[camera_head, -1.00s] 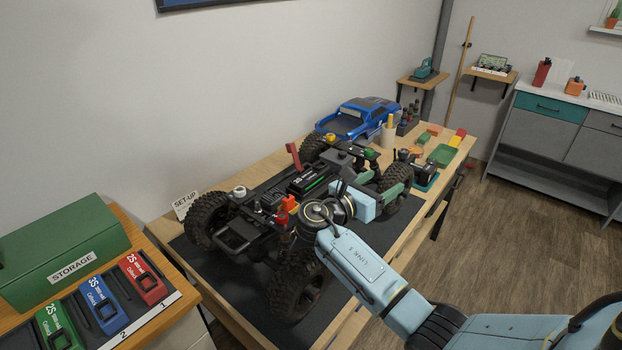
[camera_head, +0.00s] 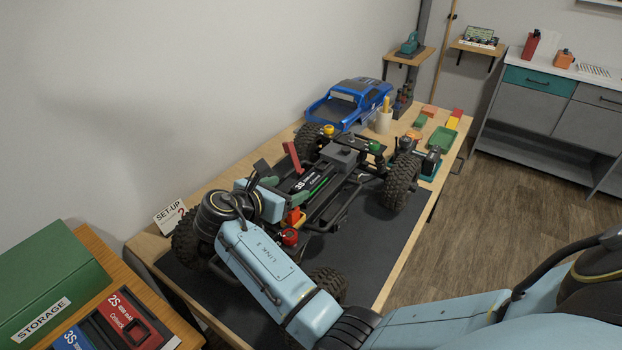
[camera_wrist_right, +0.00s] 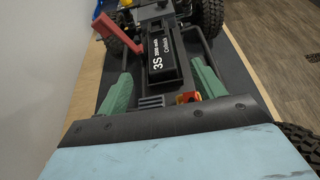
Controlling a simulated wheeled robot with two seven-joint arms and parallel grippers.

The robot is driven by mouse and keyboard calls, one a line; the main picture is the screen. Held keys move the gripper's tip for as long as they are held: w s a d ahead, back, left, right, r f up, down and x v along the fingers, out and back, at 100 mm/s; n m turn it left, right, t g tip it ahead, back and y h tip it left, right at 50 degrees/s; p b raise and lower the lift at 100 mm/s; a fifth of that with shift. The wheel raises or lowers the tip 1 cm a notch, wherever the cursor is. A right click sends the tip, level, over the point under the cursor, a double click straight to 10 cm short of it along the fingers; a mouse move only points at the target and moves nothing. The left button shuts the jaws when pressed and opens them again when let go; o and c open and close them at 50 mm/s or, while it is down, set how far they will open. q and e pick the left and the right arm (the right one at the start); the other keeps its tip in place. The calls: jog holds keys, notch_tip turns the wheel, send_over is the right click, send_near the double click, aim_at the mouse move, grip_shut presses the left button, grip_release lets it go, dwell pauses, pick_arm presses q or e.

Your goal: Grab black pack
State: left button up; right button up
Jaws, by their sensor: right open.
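The black pack (camera_head: 308,180), marked 3S, lies in the chassis of the RC crawler (camera_head: 345,165) on the workbench; it also shows in the right wrist view (camera_wrist_right: 163,57). A red lever (camera_head: 291,157) stands raised beside it, also at upper left in the right wrist view (camera_wrist_right: 118,33). My right gripper (camera_head: 284,190) is at the near end of the pack. In the right wrist view its green fingers (camera_wrist_right: 160,75) are spread, one on each side of the pack's near end, with nothing clamped. Whether they touch it I cannot tell. My left gripper is out of view.
A green storage case (camera_head: 45,275) and a red pack (camera_head: 125,322) sit on a side table at lower left. A set-up sign (camera_head: 170,215) stands at the bench's left end. A blue car body (camera_head: 348,103) is at the back. The dark mat (camera_head: 385,235) has bare room at right.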

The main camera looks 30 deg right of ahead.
aim_at(310, 179)
jog(key=x, duration=0.2)
jog(key=shift+d+f, duration=0.15)
jog(key=shift+d, duration=0.2)
jog(key=shift+w+d+f, duration=0.15)
jog(key=shift+w+d, duration=0.05)
jog(key=shift+x, duration=1.05)
jog(key=b+x, duration=0.1)
jog(key=x, duration=0.1)
jog(key=shift+w+d+f, duration=0.1)
jog(key=shift+w+d, duration=0.05)
jog(key=shift+d, duration=0.1)
jog(key=shift+w+d+f, duration=0.1)
jog(key=shift+w+d, duration=0.05)
jog(key=shift+d, duration=0.2)
jog(key=shift+c, duration=0.6)
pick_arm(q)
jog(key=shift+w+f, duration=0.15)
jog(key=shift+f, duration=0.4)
pick_arm(e)
jog(key=c, duration=1.2)
